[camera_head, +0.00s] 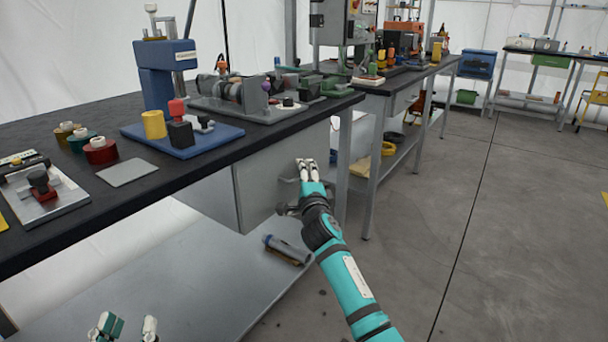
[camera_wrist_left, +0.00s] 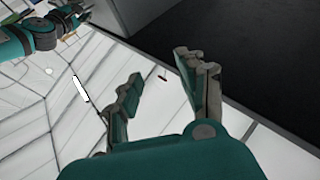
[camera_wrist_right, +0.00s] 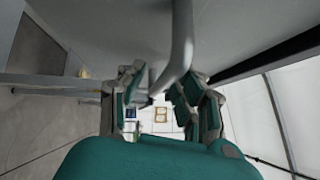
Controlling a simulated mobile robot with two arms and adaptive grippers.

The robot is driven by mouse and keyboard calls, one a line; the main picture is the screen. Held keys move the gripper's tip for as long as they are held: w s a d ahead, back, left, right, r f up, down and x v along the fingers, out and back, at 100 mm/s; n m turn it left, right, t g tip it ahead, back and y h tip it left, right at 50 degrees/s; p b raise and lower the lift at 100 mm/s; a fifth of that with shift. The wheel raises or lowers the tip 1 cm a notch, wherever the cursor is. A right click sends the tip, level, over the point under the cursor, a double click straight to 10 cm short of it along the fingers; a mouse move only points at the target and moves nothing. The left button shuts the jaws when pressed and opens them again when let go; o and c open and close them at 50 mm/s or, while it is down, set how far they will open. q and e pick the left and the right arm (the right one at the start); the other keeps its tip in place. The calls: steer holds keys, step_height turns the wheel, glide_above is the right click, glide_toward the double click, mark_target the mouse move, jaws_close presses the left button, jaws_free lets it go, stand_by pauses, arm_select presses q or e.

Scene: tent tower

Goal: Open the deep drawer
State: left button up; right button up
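A deep grey metal drawer (camera_head: 262,188) hangs under the near workbench, and its front faces right in the head view. A light grey bar handle shows in the right wrist view (camera_wrist_right: 181,45). My right gripper (camera_head: 306,168) is at the drawer front. Its fingers (camera_wrist_right: 165,97) are apart, with the handle's curved end between or just ahead of them; contact cannot be told. My left gripper (camera_head: 128,328) is low at the bottom left of the head view, away from the drawer. Its fingers are apart and empty in the left wrist view (camera_wrist_left: 165,85).
The black bench top (camera_head: 150,180) carries a blue press, a blue fixture plate and several coloured parts. A grey cylindrical tool (camera_head: 287,250) lies on the lower shelf (camera_head: 180,290). A second bench (camera_head: 405,75) stands behind. The floor (camera_head: 450,220) on the right is clear.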

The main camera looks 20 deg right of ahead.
jaws_close()
steer(key=shift+f, duration=0.1)
